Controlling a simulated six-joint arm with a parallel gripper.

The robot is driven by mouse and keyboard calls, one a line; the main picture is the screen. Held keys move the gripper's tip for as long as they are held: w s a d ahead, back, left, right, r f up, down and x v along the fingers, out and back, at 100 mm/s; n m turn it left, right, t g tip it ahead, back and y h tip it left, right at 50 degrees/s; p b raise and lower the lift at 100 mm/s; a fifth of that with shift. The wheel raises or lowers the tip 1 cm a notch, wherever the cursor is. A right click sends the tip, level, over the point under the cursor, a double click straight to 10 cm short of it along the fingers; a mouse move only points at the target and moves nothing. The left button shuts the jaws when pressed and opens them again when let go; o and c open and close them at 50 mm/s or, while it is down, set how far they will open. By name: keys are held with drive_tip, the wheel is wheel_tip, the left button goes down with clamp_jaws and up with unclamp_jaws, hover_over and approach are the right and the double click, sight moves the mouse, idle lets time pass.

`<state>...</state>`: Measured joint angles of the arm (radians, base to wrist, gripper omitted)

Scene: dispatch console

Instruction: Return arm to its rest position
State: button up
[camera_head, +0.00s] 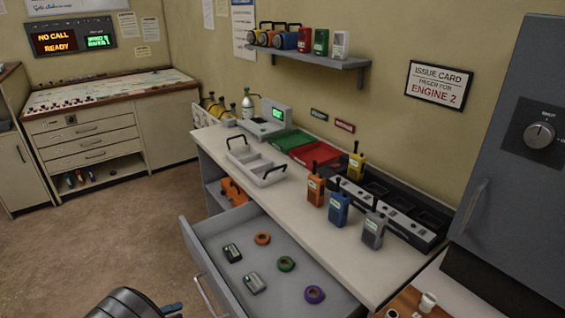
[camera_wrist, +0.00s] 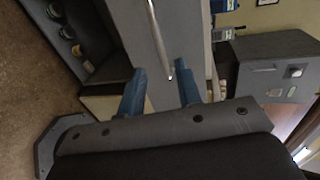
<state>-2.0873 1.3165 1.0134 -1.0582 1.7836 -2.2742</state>
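My gripper (camera_wrist: 160,68) shows in the wrist view as two blue fingers standing apart with nothing held between them. The pale bar handle (camera_wrist: 158,38) of a grey drawer front lies beyond the fingers, and its lower end appears between them; I cannot tell the exact gap. In the head view my arm (camera_head: 125,304) enters at the bottom left, with a bit of blue finger (camera_head: 173,308) showing left of the drawer handle (camera_head: 206,298). Most of the gripper is cut off there.
Radios, including a blue one (camera_head: 339,209), stand on the counter (camera_head: 285,205) above. A grey cabinet (camera_head: 515,130) is at right. Open floor (camera_head: 100,235) lies left.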

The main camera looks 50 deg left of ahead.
sight(206, 300)
drive_tip(key=x, duration=0.9)
drive_tip(key=v, duration=1.7)
drive_tip(key=shift+s, duration=0.3)
drive_tip(key=shift+w, duration=0.1)
drive_tip(key=shift+x, duration=9.2)
drive_tip(key=shift+r, duration=0.2)
